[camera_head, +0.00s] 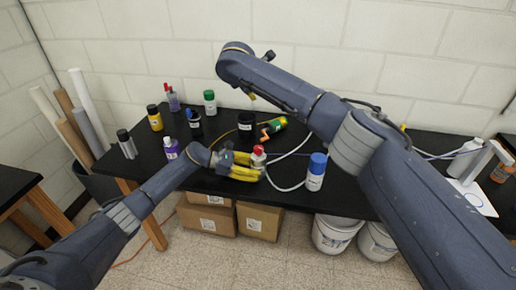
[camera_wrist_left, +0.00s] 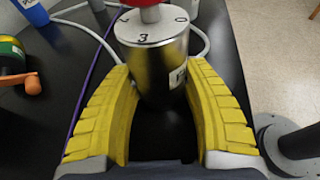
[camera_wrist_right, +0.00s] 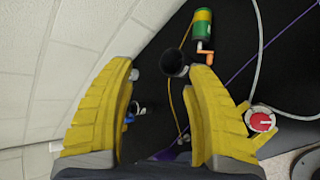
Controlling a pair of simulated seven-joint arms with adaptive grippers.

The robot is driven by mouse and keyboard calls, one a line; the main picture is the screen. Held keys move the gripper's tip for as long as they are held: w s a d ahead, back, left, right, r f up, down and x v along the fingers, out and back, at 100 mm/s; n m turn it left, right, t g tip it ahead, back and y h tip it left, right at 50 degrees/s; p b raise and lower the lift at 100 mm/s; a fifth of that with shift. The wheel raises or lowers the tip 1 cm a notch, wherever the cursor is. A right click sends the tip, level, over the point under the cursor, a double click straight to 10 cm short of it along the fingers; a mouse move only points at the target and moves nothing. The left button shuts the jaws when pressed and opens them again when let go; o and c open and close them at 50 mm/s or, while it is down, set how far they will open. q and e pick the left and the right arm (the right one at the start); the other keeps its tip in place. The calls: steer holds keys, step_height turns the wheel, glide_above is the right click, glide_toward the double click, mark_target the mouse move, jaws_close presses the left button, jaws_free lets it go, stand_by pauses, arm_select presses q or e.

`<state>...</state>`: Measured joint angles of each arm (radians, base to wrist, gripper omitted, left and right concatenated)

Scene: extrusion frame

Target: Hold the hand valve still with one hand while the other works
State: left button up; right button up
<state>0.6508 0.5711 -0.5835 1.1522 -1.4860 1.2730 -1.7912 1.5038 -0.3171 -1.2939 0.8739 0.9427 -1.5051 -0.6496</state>
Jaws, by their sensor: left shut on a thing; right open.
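The hand valve (camera_head: 258,158) is a metal cylinder with a red knob on top, upright near the front of the black table. In the left wrist view, its silver body (camera_wrist_left: 153,50) has a numbered top. My left gripper (camera_wrist_left: 157,78) has its yellow fingers closed around the body from both sides. The right wrist view shows the valve's red knob (camera_wrist_right: 262,122) from above, beside a yellow left finger. My right gripper (camera_wrist_right: 162,70) is open and empty, high over the table and to one side of the valve. In the head view its fingers are mostly hidden.
Several bottles stand at the table's left.

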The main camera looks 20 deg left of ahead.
steer(key=w+a+r+n+t+y, duration=0.2)
steer(key=a+r+n+t+y, duration=0.15)
steer(key=r, duration=0.35)
steer(key=w+a+r+n+t+y, duration=0.1)
steer(key=a+r+n+t+y, duration=0.1)
steer(key=r+y, duration=0.4)
steer(key=s+a+r+n+g+y, duration=0.3)
steer(key=s+a+n+g+y, duration=0.35)
steer(key=n, duration=0.65)
steer(key=n+g+h, duration=0.7)
steer(key=g+h, duration=0.2)
steer(key=h, duration=0.4)
glide_toward(258, 147)
steer(key=x, duration=1)
steer(key=shift+s+f, duration=0.1)
steer(key=shift+f, duration=0.1)
